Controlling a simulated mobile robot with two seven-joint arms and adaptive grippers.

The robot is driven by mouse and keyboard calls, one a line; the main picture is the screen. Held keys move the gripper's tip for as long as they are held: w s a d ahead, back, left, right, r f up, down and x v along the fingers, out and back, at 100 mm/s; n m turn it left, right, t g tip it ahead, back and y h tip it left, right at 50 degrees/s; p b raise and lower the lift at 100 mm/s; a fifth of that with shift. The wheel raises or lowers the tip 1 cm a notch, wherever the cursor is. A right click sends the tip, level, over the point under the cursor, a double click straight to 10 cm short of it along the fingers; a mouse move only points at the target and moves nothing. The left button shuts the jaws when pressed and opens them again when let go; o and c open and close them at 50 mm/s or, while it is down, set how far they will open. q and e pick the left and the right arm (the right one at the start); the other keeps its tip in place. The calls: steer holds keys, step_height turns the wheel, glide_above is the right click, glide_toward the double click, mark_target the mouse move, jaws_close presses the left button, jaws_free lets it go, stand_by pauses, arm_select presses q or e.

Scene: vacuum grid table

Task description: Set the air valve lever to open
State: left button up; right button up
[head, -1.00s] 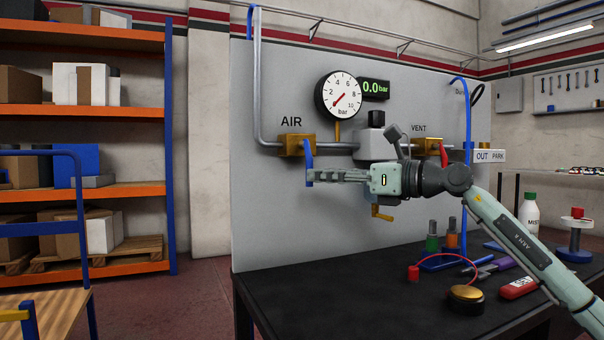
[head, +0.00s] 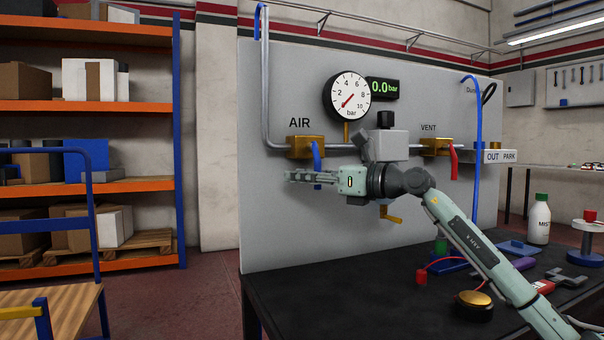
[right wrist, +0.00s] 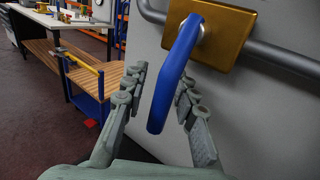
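The air valve is a brass block (head: 305,147) under the AIR label on the grey panel. Its blue lever (head: 316,155) hangs down, crosswise to the horizontal pipe. My right gripper (head: 300,177) reaches across the lever's lower part from the right, hiding some of it. In the right wrist view the blue lever (right wrist: 175,75) comes down from the brass block (right wrist: 222,32) between the two fingers of my right gripper (right wrist: 158,108). The fingers are apart, one on each side, and not closed on it. My left gripper is not in view.
The gauge (head: 347,97) points near zero and the display (head: 384,88) reads 0.0 bar. A vent valve with a red lever (head: 454,162) is to the right. The dark table (head: 330,300) holds a round button (head: 473,303) and a white bottle (head: 538,222).

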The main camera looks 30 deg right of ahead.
steer(key=shift+w, duration=0.1)
steer(key=shift+c, duration=0.4)
jaws_close()
